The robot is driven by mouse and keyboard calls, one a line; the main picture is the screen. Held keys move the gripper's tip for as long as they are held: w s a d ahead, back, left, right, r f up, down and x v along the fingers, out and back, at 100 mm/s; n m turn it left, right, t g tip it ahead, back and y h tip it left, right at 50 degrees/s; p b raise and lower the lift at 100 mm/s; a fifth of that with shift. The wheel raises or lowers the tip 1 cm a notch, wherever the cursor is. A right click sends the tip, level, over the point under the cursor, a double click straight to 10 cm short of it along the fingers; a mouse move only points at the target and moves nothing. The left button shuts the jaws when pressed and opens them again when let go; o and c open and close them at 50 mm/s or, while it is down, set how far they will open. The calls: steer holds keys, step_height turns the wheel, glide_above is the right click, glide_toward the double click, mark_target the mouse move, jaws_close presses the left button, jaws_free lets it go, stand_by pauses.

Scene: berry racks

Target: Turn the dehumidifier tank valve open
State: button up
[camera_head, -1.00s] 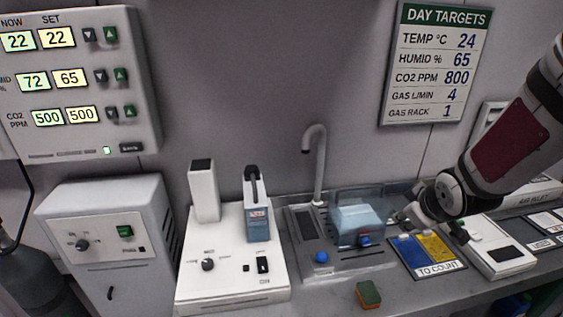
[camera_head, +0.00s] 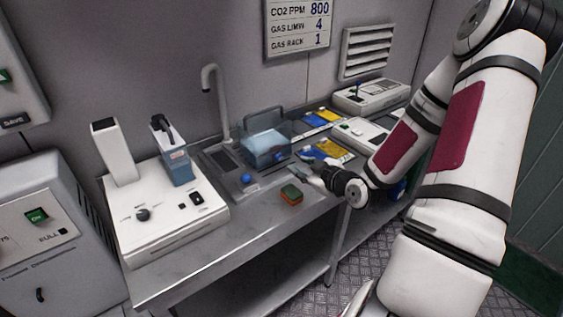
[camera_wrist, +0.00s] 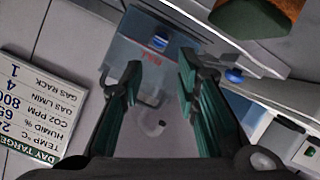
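The tank (camera_head: 263,146) is a clear box with bluish water and a dark handle, standing in the sink area. A small blue valve (camera_head: 280,155) is on its front, with some red beside it. The wrist view shows the tank (camera_wrist: 135,60) between and beyond my fingers, with the blue valve (camera_wrist: 160,41) near its edge and red lettering close by. My gripper (camera_wrist: 158,80) is open and empty, its green-padded fingers apart. In the head view my gripper (camera_head: 303,172) is to the right and front of the tank, apart from the valve. I cannot tell the valve's setting.
A blue knob (camera_head: 247,178) sits on the sink front. A green and orange sponge (camera_head: 291,194) lies near the counter's front edge. The faucet (camera_head: 217,100) rises behind the sink. A white bench device (camera_head: 165,225) stands left, a grey cabinet (camera_head: 50,190) further left.

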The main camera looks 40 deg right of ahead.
mark_target(280, 158)
steer(key=b+x, duration=0.1)
steer(key=x, duration=1)
steer(key=shift+w+d, duration=0.1)
steer(key=shift+w, duration=0.05)
jaws_close()
